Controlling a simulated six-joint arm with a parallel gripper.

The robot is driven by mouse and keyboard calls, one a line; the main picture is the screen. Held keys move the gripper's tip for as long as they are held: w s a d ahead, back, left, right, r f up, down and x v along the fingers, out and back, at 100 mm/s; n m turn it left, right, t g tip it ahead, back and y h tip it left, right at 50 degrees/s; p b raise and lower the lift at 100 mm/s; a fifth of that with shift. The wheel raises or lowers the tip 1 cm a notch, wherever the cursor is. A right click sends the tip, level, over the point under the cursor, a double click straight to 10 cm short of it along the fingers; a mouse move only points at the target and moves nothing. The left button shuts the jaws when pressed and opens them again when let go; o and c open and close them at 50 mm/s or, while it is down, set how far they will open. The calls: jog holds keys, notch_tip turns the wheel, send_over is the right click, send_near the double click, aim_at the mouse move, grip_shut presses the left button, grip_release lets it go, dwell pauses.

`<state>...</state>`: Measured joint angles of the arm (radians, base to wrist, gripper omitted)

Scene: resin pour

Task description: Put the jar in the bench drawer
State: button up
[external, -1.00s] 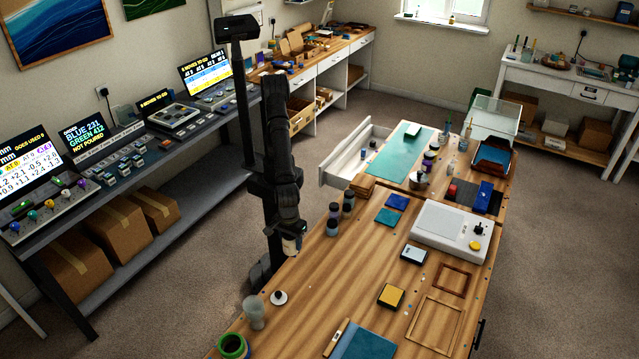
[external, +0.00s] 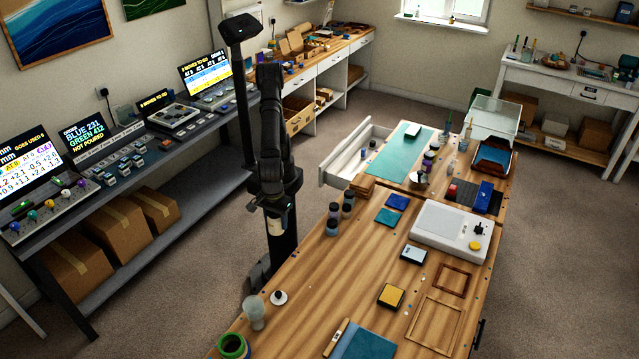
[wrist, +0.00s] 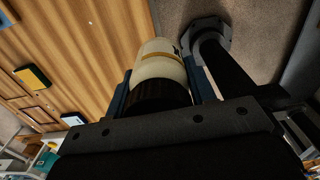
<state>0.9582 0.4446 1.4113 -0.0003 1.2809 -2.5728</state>
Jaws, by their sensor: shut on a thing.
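My gripper (external: 277,208) is shut on the jar (external: 275,226), a pale cream cylinder, and holds it in the air beside the bench's left edge. In the wrist view the jar (wrist: 159,68) has a dark ribbed lid and a yellowish band, and sits between the two fingers (wrist: 160,90). The bench drawer (external: 350,158) is white and pulled out from the far left side of the bench. Small items lie in it, too small to make out. The gripper is apart from the drawer, nearer the camera.
Several dark-lidded bottles (external: 340,212) stand on the bench's left edge between gripper and drawer. Wooden blocks (external: 363,185) lie beside the drawer. A clear cup (external: 254,314) and a white lidded item (external: 279,297) stand at the near left. The middle of the bench (external: 345,270) is largely clear.

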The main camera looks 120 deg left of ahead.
jog(key=w+a+n, duration=0.3)
jog(key=w+a, duration=0.4)
jog(key=a, duration=0.4)
jog(key=w+a+n, duration=0.3)
jog(key=w+a, duration=0.4)
jog(key=a, duration=0.4)
jog(key=w+a+n, duration=0.2)
jog(key=a+n, duration=0.1)
jog(key=a, duration=1.2)
jog(key=n, duration=1.1)
send_over(353, 171)
jog(key=f, duration=2.7)
jog(key=shift+w+d+f, duration=0.1)
jog(key=shift+w+d, duration=0.05)
jog(key=shift+d, duration=0.05)
jog(key=shift+f, duration=2)
